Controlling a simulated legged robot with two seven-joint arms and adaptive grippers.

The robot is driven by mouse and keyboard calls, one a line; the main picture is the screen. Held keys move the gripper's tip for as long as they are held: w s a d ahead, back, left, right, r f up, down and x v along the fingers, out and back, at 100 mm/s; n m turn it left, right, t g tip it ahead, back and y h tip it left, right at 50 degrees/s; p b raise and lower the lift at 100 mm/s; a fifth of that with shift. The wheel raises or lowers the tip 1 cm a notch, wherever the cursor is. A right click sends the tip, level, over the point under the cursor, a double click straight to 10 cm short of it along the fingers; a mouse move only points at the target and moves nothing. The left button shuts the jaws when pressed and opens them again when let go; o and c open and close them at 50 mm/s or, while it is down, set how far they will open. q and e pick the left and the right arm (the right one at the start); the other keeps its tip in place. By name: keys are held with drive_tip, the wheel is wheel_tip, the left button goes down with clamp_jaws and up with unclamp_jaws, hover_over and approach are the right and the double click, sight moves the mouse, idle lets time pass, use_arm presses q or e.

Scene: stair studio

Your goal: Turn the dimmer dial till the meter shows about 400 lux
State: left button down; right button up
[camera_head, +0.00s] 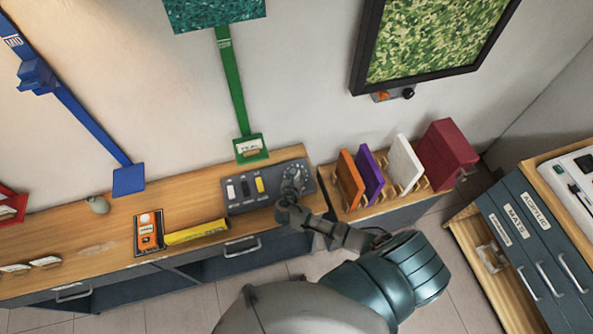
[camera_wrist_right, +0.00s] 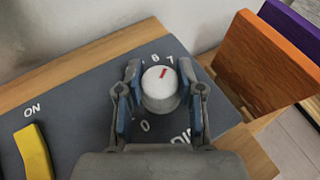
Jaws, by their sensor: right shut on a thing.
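The dimmer dial (camera_wrist_right: 158,96) is a white round knob with a red mark, on a dark grey control panel (camera_head: 236,207). In the right wrist view the mark points up and slightly right, toward printed numerals near the 7. My right gripper (camera_wrist_right: 160,76) is shut on the dial, with one blue-padded finger on each side. In the head view the same gripper (camera_head: 290,205) reaches the panel's right end and partly hides the dial. The orange meter (camera_head: 148,232) lies on the wooden bench left of the panel; its reading is too small to make out. My left gripper is not in view.
A yellow switch (camera_wrist_right: 37,153) sits left of the dial, beside an ON label. An orange board (camera_head: 350,180) and other upright panels stand in a rack to the right. A green stand (camera_head: 251,148) rises behind.

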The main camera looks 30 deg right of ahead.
drive_tip(key=shift+w+r+m+g+h, duration=0.2)
drive_tip(key=shift+m+g+h, duration=0.2)
drive_tip(key=shift+m+h, duration=0.15)
drive_tip(key=o, duration=1.1)
drive_tip(key=shift+o, duration=0.3)
drive_tip(key=shift+f, duration=0.15)
drive_tip(key=shift+s, duration=0.15)
drive_tip(key=v, duration=1.2)
